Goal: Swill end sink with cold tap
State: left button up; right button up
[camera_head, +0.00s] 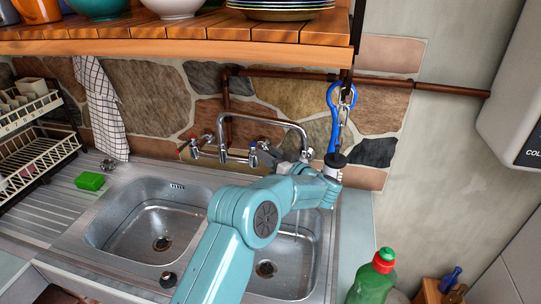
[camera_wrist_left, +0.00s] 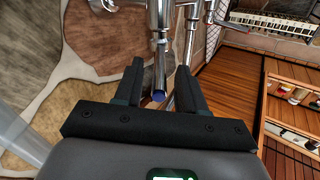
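The mixer tap (camera_head: 262,118) is chrome, on the stone wall above the sinks, with a red-marked handle (camera_head: 194,138) at left and a blue-marked cold handle (camera_head: 253,152) at right. My left gripper (camera_head: 278,158) is just right of the cold handle, partly hidden by my teal arm. In the left wrist view my left gripper (camera_wrist_left: 160,80) is open, and the blue-capped end of the handle (camera_wrist_left: 158,96) shows between its separated fingers. The right-hand end sink (camera_head: 292,262) is steel, partly covered by my arm. My right gripper is out of view.
The left sink (camera_head: 150,225) looks empty. A green sponge (camera_head: 90,181) lies on the drainer by a dish rack (camera_head: 35,155). A blue carabiner (camera_head: 334,120) and chain hang from the shelf (camera_head: 180,47) above. A green bottle (camera_head: 373,280) stands right of the sinks.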

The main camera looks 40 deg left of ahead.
pick_arm(q)
jog(key=shift+d, duration=0.1)
jog(key=s+d+b, duration=0.3)
jog(key=d+b, duration=0.1)
jog(key=d, duration=1.1)
jog(key=shift+d, duration=0.4)
dwell(3.1)
